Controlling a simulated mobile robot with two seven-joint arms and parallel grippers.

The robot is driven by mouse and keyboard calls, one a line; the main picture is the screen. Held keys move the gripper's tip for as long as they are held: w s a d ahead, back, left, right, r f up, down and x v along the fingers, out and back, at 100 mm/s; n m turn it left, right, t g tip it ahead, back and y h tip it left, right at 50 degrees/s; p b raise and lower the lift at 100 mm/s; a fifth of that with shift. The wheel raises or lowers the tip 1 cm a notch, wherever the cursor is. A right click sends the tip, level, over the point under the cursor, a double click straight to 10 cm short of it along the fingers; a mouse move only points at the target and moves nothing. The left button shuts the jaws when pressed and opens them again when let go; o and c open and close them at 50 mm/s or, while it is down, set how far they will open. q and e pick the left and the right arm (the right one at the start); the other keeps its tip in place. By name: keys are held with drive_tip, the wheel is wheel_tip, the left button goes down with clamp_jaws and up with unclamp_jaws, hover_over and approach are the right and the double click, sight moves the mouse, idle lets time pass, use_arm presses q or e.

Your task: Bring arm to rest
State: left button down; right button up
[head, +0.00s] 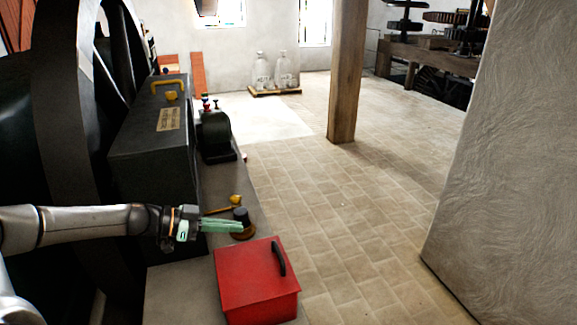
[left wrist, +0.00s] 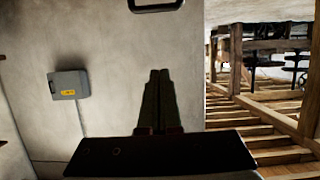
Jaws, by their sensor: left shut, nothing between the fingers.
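My left arm (head: 75,222) comes in from the left in the head view and reaches out level. My left gripper (head: 240,226) has green fingers that are shut with nothing between them. It is above the low ledge, near a dark round knob-like object (head: 242,222) and behind the red box. In the left wrist view the gripper (left wrist: 158,75) shows as two dark fingers side by side, closed together. They stand against a pale plaster wall. My right gripper is in neither view.
A red box (head: 255,285) with a black handle sits on the ledge (head: 180,290). A large dark case (head: 150,140) and a black machine (head: 215,135) stand behind. A wooden post (head: 347,70) and a plaster wall (head: 515,170) bound the clear tiled floor (head: 330,220). A grey wall box (left wrist: 68,85) shows too.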

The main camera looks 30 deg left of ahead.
use_arm(q)
hover_over(262, 291)
drive_tip(key=shift+n+t, duration=0.3)
drive_tip(key=shift+t, duration=0.1)
wheel_tip(262, 291, down, 10)
drive_tip(key=shift+r, duration=0.2)
drive_tip(key=s+d+f+n+g+y, duration=0.2)
drive_tip(key=s+d+f+n+y, duration=0.3)
drive_tip(key=s+d+f, duration=1)
drive_tip(key=shift+s+d+f+y, duration=0.35)
drive_tip(key=shift+s+d+y, duration=0.35)
drive_tip(key=shift+d, duration=0.65)
